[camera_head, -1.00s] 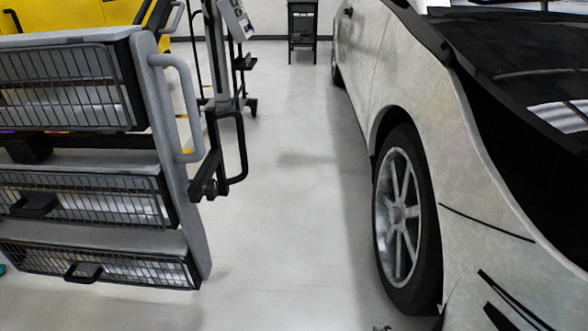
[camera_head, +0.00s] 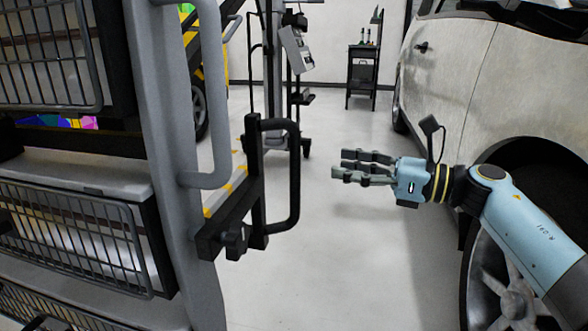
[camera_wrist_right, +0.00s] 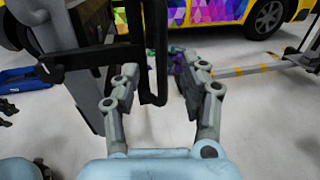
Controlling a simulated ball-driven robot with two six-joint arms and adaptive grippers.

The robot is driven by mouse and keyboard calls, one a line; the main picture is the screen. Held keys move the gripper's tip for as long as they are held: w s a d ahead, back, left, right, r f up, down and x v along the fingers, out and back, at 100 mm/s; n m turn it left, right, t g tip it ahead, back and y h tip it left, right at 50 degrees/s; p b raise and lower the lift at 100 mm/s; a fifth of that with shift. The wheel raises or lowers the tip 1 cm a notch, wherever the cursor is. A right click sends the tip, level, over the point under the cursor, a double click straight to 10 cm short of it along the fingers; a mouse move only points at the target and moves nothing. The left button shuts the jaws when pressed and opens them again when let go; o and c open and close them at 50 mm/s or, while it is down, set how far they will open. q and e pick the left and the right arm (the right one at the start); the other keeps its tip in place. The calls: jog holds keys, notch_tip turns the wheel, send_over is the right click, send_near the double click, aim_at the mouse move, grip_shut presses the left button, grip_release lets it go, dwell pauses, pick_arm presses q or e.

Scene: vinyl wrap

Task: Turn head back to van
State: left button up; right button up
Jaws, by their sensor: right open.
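A yellow van with multicoloured triangles (camera_wrist_right: 215,10) crosses the top of the right wrist view. In the head view only small parts of it show behind the lamp rack, including coloured patches (camera_head: 60,122). A white car (camera_head: 475,65) fills the right side of the head view. My right gripper (camera_head: 345,167) reaches in from the right, open and empty, its fingers pointing left toward the rack's black handle (camera_head: 293,180), with a gap between. In the right wrist view my open fingers (camera_wrist_right: 155,75) show with the black handle beyond them. My left gripper is out of view.
The grey lamp rack (camera_head: 165,120) with barred lamps stands close on the left. A wheeled stand (camera_head: 275,60) and a black trolley (camera_head: 362,75) stand farther back. Clear floor (camera_head: 350,245) runs between the rack and the car. A blue tray (camera_wrist_right: 25,80) lies at left in the wrist view.

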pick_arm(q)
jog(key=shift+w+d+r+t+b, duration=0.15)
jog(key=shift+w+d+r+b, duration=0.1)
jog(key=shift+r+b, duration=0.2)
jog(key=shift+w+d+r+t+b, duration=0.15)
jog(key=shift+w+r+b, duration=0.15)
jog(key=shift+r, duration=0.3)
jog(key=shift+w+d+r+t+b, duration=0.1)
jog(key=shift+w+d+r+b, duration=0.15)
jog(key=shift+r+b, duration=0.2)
pick_arm(e)
jog(key=x, duration=1)
jog(key=shift+w+a, duration=0.25)
jog(key=shift+a, duration=0.05)
grip_shut()
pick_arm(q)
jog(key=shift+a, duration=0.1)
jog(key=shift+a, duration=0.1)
pick_arm(e)
jog(key=shift+a+f, duration=0.1)
jog(key=shift+f, duration=0.05)
